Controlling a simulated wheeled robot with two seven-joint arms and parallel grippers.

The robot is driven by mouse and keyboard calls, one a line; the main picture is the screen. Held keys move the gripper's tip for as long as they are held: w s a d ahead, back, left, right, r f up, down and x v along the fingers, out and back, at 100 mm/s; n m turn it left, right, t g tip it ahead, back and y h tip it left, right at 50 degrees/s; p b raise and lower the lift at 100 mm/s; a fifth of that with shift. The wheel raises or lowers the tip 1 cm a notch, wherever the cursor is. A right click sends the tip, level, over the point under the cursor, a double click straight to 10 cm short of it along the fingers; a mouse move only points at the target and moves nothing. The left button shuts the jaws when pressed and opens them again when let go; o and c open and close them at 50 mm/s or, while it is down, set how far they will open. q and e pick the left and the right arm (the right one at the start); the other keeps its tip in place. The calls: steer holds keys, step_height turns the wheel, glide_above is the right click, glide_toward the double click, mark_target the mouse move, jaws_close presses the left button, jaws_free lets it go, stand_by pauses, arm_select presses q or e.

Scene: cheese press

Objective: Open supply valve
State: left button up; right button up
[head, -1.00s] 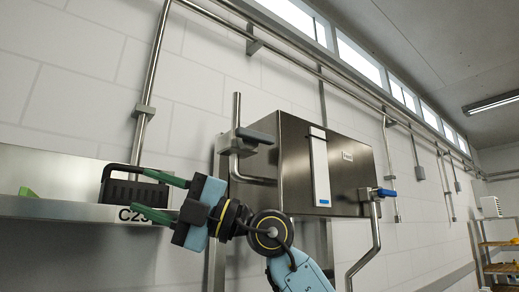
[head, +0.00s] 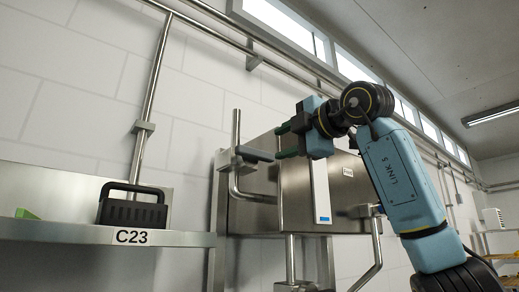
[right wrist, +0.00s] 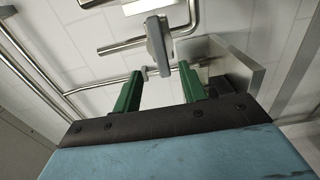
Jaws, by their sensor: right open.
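A valve with a dark grey lever handle (head: 254,154) sits on a steel pipe at the left side of a steel box (head: 262,213). The lever sticks out to the right, roughly level. My right gripper (head: 279,141) is open and empty, its green fingers pointing left close to the lever's free end. In the right wrist view the grey lever (right wrist: 158,45) is ahead of the gap between the open fingers (right wrist: 160,77), and nothing is between them. I cannot tell whether they touch it. My left gripper is not in view.
Pipes (head: 150,95) run along the white wall.

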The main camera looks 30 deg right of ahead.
mark_target(258, 153)
steer(key=w+p, duration=0.1)
steer(key=w, duration=0.5)
steer(key=w+p, duration=0.1)
steer(key=w, duration=0.2)
steer(key=shift+a+p, duration=0.35)
steer(key=shift+a, duration=0.05)
jaws_close()
